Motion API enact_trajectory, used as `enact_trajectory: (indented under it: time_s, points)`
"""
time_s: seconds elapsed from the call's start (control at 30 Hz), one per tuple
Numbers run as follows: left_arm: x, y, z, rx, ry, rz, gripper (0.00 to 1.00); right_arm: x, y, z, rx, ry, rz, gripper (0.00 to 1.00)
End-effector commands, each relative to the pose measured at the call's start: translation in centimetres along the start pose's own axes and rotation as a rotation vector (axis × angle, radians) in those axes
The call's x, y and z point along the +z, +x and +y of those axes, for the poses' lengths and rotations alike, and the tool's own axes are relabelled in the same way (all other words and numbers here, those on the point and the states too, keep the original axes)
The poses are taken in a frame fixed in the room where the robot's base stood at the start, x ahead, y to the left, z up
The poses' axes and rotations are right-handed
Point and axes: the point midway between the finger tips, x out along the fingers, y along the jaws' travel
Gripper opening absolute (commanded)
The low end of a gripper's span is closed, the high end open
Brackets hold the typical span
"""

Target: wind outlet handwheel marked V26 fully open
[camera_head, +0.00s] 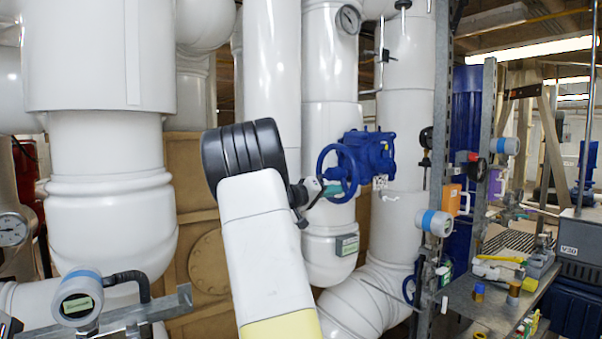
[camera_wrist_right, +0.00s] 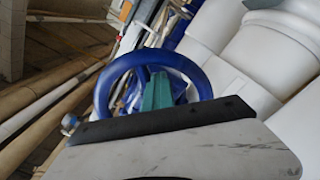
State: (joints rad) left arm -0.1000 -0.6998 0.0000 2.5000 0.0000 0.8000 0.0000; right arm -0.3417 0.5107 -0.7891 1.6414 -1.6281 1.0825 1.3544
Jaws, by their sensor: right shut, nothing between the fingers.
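The blue handwheel (camera_head: 323,166) is mounted on a blue valve gearbox (camera_head: 371,155) on a white pipe. A small white tag (camera_head: 380,182) hangs below the gearbox; I cannot read its marking. My right gripper (camera_head: 332,190) reaches the lower part of the wheel from the left. In the right wrist view the wheel's ring (camera_wrist_right: 103,92) stands around the green fingers (camera_wrist_right: 157,92), which are shut with nothing between them. They overlap the ring's opening; I cannot tell whether they pass through it or touch the rim. My left gripper is out of view.
Large white pipes (camera_head: 98,60) fill the left and centre. Gauges with blue rims stand at lower left (camera_head: 79,298) and right (camera_head: 434,222). A metal shelf (camera_head: 490,310) with small items and upright steel posts is at right. A grey box (camera_head: 575,250) reads V30.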

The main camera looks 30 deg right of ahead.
Motion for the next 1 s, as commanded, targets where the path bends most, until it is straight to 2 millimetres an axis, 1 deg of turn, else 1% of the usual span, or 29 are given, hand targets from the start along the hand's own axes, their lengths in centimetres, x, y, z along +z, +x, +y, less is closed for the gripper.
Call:
enact_trajectory:
  time_s: [0.03, 0.1, 0.43, 0.67, 1.0]
  points:
    - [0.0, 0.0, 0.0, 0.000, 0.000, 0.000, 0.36, 0.3, 0.1, 0.5, 0.003, 0.000, -0.004, 0.00]
    - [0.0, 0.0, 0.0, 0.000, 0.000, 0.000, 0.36, 0.5, 0.1, 0.8, 0.003, 0.000, -0.004, 0.00]
    - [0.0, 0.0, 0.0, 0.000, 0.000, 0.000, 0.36, 0.5, 0.1, 1.1, 0.004, 0.001, -0.004, 0.00]
    - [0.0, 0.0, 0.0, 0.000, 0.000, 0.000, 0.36, 0.6, 0.1, 2.6, 0.006, 0.001, -0.004, 0.00]
    - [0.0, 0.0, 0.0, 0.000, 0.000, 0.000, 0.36, 0.5, 0.1, 2.8, 0.004, 0.000, -0.002, 0.00]
